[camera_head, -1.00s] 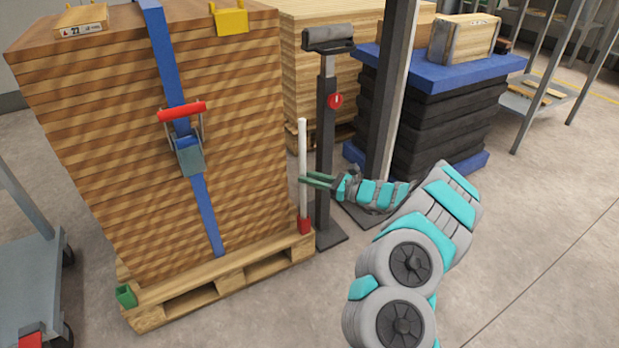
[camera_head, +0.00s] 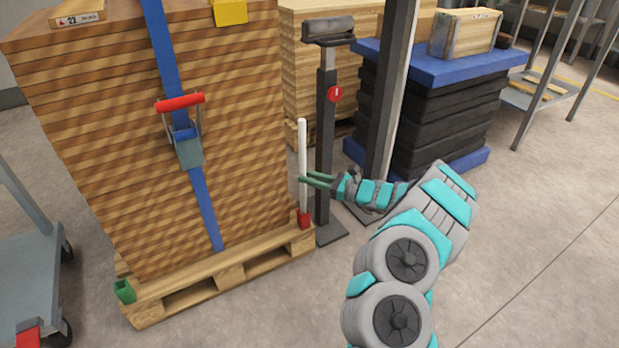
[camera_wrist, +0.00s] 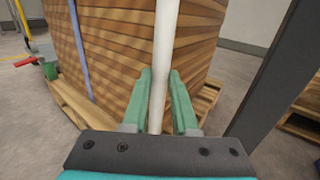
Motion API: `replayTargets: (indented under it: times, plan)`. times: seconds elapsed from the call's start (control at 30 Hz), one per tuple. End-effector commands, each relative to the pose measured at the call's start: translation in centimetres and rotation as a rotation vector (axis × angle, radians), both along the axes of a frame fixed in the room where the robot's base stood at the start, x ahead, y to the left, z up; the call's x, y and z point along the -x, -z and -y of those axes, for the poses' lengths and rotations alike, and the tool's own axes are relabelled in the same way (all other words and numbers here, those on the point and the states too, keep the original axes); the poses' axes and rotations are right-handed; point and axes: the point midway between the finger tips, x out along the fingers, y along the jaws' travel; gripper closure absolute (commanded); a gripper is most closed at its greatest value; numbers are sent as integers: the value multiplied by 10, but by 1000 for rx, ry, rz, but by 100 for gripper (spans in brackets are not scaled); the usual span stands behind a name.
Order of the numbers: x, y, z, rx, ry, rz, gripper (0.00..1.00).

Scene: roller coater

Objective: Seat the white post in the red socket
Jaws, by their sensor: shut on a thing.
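The white post (camera_head: 303,155) stands upright at the right front corner of the pallet. Its lower end meets the red socket (camera_head: 305,219), which sits on the pallet corner; I cannot tell how deep the post is in it. My gripper (camera_head: 306,179) is shut on the post at about mid-height, coming from the right. In the wrist view the post (camera_wrist: 164,60) runs between the two green fingers (camera_wrist: 160,105). The red socket is hidden in the wrist view.
The strapped wood stack (camera_head: 100,130) rises just left of the post on the pallet (camera_head: 230,280). A dark roller stand (camera_head: 325,150) and a grey upright (camera_head: 390,100) stand close on the right. A green socket (camera_head: 124,291) is at the left pallet corner. Floor at right front is clear.

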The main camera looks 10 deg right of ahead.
Motion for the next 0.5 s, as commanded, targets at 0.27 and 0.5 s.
replayTargets:
  times: [0.27, 0.5]
  plan:
    - [0, 7, 0, -1, 0, 1, 100]
    - [0, 12, 0, 0, 0, 0, 100]
